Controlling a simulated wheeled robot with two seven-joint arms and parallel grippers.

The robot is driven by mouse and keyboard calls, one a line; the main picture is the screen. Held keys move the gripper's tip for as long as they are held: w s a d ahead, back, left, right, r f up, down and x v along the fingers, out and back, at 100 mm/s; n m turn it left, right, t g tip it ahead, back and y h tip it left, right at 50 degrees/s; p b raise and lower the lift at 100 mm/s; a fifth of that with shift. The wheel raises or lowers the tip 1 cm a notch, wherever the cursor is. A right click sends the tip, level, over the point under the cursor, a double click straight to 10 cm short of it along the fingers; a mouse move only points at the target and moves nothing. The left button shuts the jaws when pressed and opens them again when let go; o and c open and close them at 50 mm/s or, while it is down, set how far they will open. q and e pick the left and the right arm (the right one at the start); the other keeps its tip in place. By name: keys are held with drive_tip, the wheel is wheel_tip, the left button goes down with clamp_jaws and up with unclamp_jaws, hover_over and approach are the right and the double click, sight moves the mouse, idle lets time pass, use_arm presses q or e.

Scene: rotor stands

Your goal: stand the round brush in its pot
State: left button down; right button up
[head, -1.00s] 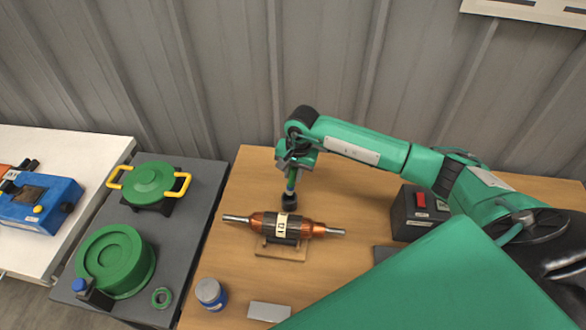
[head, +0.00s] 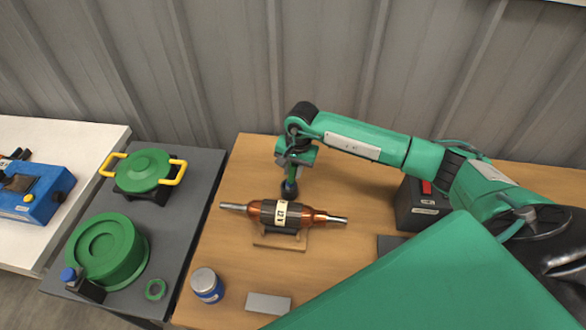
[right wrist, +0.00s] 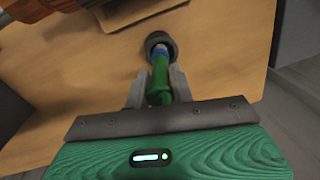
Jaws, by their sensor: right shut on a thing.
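The round brush has a green handle (right wrist: 158,88) and a blue part at its far end. My right gripper (right wrist: 157,76) is shut on the handle, and it also shows in the head view (head: 292,170). The pot (right wrist: 161,40) is a small dark round cup on the wooden table, just behind the rotor; it also shows in the head view (head: 289,190). The brush points down with its blue end at the pot's mouth, seemingly within the rim. How deep it sits is hidden. My left gripper is not in view.
A copper rotor (head: 313,214) lies on a wooden stand (head: 281,241) close in front of the pot. A blue-grey jar (head: 207,285) and a grey block (head: 268,303) are nearer the front. A black box with a red switch (head: 420,205) stands right. The table behind the pot is clear.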

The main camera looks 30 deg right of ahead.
drive_tip(key=o, duration=1.1)
drive_tip(key=shift+c, duration=0.2)
wheel_tip(320, 180, up, 14)
drive_tip(key=d+b, duration=0.1)
drive_tip(key=b, duration=0.3)
drive_tip(key=shift+s+d+f+b, duration=0.15)
drive_tip(key=shift+s+b, duration=0.15)
drive_tip(key=shift+s, duration=0.15)
